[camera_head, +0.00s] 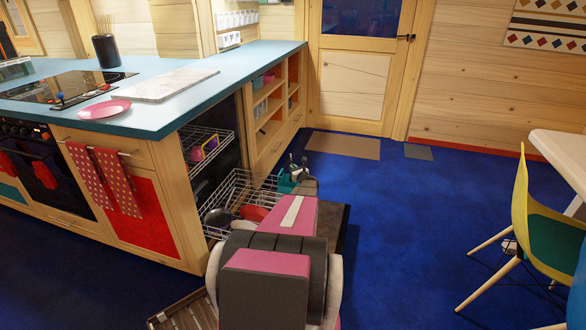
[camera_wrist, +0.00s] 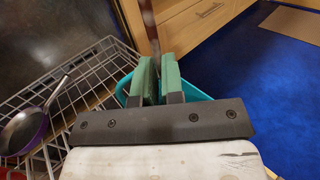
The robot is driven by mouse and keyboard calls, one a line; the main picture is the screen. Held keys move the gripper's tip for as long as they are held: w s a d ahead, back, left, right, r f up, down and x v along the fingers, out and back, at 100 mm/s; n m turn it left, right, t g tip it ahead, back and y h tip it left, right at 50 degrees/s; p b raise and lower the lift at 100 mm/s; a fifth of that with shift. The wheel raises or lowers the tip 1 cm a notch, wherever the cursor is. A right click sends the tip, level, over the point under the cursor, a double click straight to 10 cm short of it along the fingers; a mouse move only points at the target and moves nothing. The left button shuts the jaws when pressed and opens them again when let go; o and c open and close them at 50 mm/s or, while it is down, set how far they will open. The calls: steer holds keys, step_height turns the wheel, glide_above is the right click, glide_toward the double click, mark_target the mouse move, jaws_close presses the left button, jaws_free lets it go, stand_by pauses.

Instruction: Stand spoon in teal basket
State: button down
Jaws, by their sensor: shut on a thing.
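My gripper (camera_wrist: 157,76) is shut on a thin brown, stick-like thing, which I take to be the spoon (camera_wrist: 150,28). The spoon extends up between the green finger pads in the wrist view; its lower end is hidden. The teal basket (camera_wrist: 199,94) is right behind and around the fingers in that view, at the right end of the wire rack. I cannot tell whether the spoon touches its floor. In the head view the teal basket (camera_head: 285,183) shows small beside my gripper (camera_head: 299,172), partly covered by my arm.
The lower dishwasher rack (camera_head: 238,186) is pulled out, holding a pan (camera_wrist: 22,132) and a red bowl (camera_head: 254,213). The upper rack (camera_head: 205,146) holds colored dishes. Cabinets stand behind. Blue floor is free to the right, up to a yellow chair (camera_head: 522,205).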

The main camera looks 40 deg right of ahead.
steer(key=shift+f, duration=2.3)
steer(key=c, duration=1.2)
jaws_free()
steer(key=shift+o, duration=0.2)
steer(key=shift+s, duration=0.1)
steer(key=s+a, duration=0.1)
steer(key=s, duration=0.9)
steer(key=shift+s+a, duration=0.2)
steer(key=shift+s, duration=0.05)
